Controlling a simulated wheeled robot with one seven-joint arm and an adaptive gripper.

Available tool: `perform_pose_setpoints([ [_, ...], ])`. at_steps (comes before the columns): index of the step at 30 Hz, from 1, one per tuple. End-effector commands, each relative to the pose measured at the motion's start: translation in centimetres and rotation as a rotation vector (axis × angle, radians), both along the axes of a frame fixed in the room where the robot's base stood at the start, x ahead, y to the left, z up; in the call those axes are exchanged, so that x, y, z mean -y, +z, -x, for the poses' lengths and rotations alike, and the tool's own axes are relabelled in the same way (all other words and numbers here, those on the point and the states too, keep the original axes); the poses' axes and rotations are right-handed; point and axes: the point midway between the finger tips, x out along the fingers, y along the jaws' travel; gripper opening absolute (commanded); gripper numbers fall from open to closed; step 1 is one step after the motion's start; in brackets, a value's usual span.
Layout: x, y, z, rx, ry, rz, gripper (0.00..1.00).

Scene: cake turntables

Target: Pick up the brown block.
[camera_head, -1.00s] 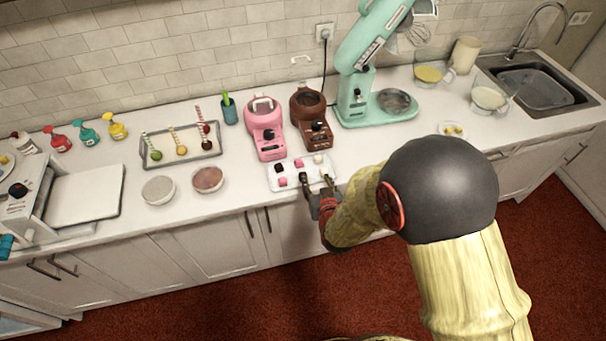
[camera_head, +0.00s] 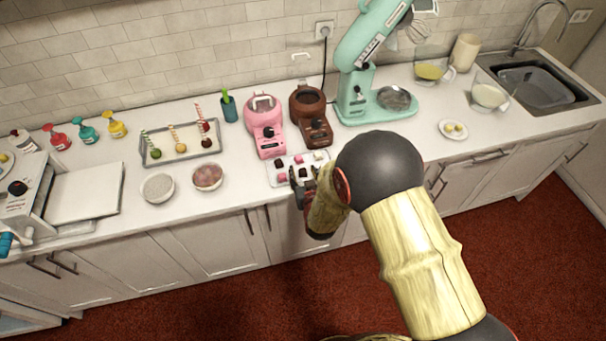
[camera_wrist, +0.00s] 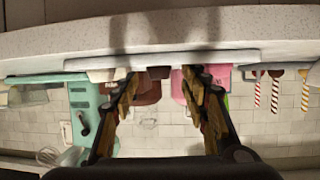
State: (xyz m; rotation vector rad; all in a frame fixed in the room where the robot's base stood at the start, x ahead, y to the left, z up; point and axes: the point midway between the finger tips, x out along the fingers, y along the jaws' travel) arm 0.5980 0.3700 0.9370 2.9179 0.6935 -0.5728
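Small blocks sit on a white tray (camera_head: 273,183) near the counter's front edge. A dark brown block (camera_head: 279,163) is at its back left. Another dark block (camera_head: 303,171) is at its front, between my gripper's fingers in the head view. Pink blocks (camera_head: 283,177) and a pale block (camera_head: 318,155) share the tray. My gripper (camera_head: 304,176) is open at the tray's front edge. In the wrist view, which is upside down, my gripper (camera_wrist: 160,75) has its fingers wide apart with a small dark block (camera_wrist: 158,71) between the tips. I see no contact with it.
A pink machine (camera_head: 265,130) and a brown machine (camera_head: 311,118) stand close behind the tray. A mint mixer (camera_head: 356,90) is behind right. Two bowls (camera_head: 158,187) are at left, and a grey tray of sticks (camera_head: 180,157) lies beyond them.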

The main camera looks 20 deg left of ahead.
Motion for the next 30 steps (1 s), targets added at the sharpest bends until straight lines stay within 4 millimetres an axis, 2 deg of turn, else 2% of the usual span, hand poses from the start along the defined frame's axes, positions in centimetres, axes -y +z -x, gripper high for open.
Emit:
perform_pose_setpoints([
  [6,0.16,-0.46,0.15,-0.007,-0.001,0.005,0.44],
  [26,0.44,-0.88,0.34,-0.015,-0.003,0.010,0.07],
  [30,0.48,-0.94,0.37,-0.016,-0.003,0.011,0.06],
])
